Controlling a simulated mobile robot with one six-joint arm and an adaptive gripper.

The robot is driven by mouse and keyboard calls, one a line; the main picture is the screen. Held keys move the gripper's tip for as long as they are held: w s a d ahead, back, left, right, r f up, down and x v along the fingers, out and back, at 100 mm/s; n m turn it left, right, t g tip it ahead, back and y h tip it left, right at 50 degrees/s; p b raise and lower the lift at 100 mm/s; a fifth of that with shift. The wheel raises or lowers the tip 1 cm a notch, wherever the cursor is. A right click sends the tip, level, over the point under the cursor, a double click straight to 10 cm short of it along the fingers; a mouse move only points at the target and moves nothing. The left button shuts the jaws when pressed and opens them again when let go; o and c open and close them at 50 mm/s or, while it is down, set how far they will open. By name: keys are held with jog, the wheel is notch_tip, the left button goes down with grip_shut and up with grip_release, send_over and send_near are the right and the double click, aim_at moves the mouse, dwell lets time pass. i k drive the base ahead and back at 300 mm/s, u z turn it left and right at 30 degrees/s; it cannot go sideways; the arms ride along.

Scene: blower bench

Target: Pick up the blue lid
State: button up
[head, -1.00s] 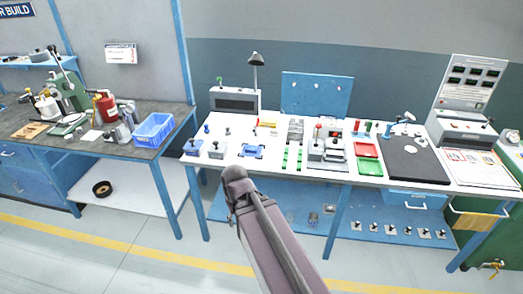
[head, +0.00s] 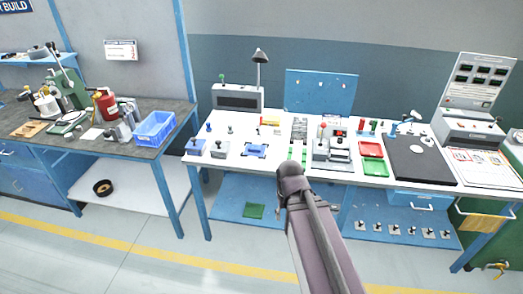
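Several small blue pieces sit on the white bench (head: 230,168), and I cannot tell for certain which is the blue lid. A flat blue piece with a dark middle (head: 255,150) lies near the front edge. A blue block with a knob on top (head: 195,146) stands at the bench's left end, beside a grey block with a knob (head: 219,149). My arm rises from the bottom of the head view, and its dark joint is in front of the bench's front edge, right of the flat blue piece. My gripper cannot be made out.
A blue open crate (head: 154,129) stands on the dark bench at left. Red and green trays (head: 372,150) and a dark mat (head: 419,158) occupy the white bench's right half. A green piece (head: 254,211) lies on the lower shelf. The floor in front is clear.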

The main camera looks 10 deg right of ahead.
aim_at(256, 149)
jog(key=u, duration=0.05)
jog(key=i, duration=1)
jog(key=z, duration=0.05)
